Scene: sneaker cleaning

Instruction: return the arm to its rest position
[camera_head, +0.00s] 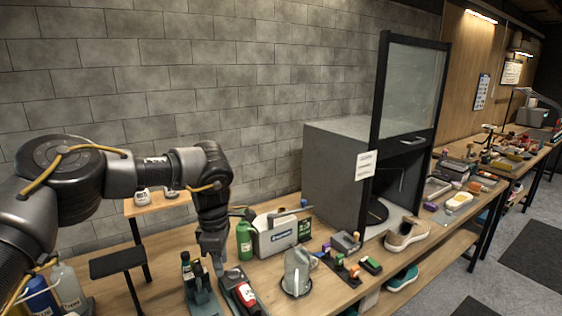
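My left arm comes in from the left and bends down at the wrist. My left gripper (218,268) points down over the workbench, just above a dark holder (201,296) at the front left of the bench. The fingers are small and dark here, so I cannot tell whether they are apart or touching anything. My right gripper is not in view. A beige sneaker (407,234) sits on the bench in front of the grey cabinet (335,173), far to the right of my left gripper.
A green bottle (245,240), a white caddy (276,238) and a clear pitcher (298,272) stand right of my gripper. A red-labelled item (246,296) lies close by. The cabinet's glass door (412,88) is raised. A teal shoe (403,278) sits on the lower shelf.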

